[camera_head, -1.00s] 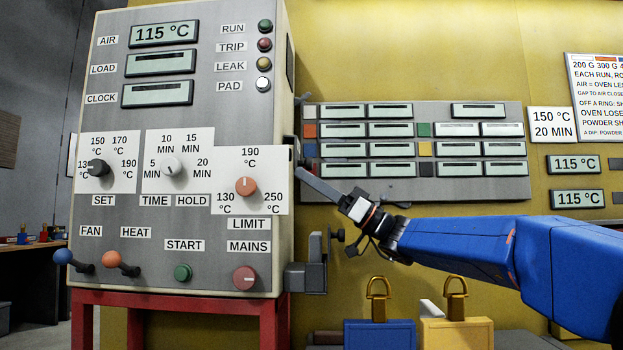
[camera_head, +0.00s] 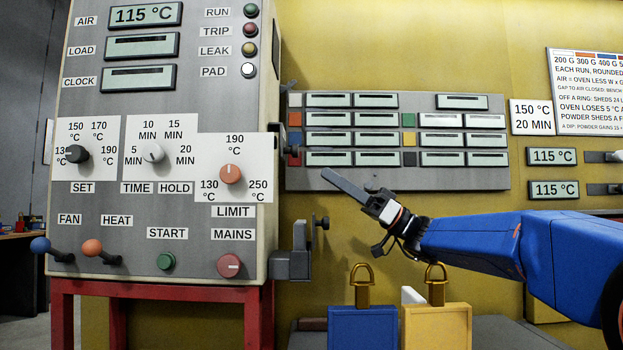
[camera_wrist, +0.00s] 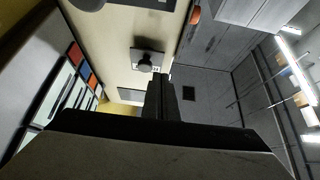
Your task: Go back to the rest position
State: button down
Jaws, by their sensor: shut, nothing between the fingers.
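My gripper (camera_head: 345,184) is shut and empty, with its fingers together and pointing up and left. It is in free air to the right of the oven control panel (camera_head: 110,225), in front of the lower edge of the grey display board. In the wrist view my gripper (camera_wrist: 161,82) shows as dark fingers pressed together at the centre. My blue arm stretches in from the right edge in the head view.
A grey latch bracket (camera_head: 292,262) juts from the oven's right side. A blue box (camera_head: 362,330) and a yellow box (camera_head: 436,328) with brass loops stand below my arm. The display board (camera_head: 400,180) is on the yellow wall behind. Free air lies between gripper and panel.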

jog(key=d, duration=0.6)
jog(key=shift+d, duration=0.4)
jog(key=s+a+f+m+t+h, duration=0.1)
jog(key=s+a+f+m+h, duration=0.25)
jog(key=f, duration=0.35)
jog(key=s+a+f+m+t+h, duration=0.1)
jog(key=s+a+f+m+h, duration=0.25)
jog(key=f, duration=0.25)
jog(key=s+d+f+m+h, duration=0.1)
jog(key=s+f+m+h, duration=0.15)
jog(key=s+f, duration=0.45)
jog(key=s+d+f+m+h, duration=0.1)
jog(key=s+f+m+h, duration=0.15)
jog(key=f, duration=0.75)
jog(key=s+d+f+m+h, duration=0.2)
jog(key=s+d+f+h, duration=0.2)
jog(key=f, duration=0.4)
jog(key=s+d+f+m+t+h, duration=0.1)
jog(key=s+d+f+h, duration=0.3)
jog(key=s+d+f, duration=0.2)
jog(key=s+d+f+m+t+h, duration=0.1)
jog(key=s+d+f+h, duration=0.3)
jog(key=d+f, duration=0.6)
jog(key=shift+s+f+m+h, duration=0.45)
jog(key=shift+s+m, duration=0.15)
jog(key=shift+m, duration=0.2)
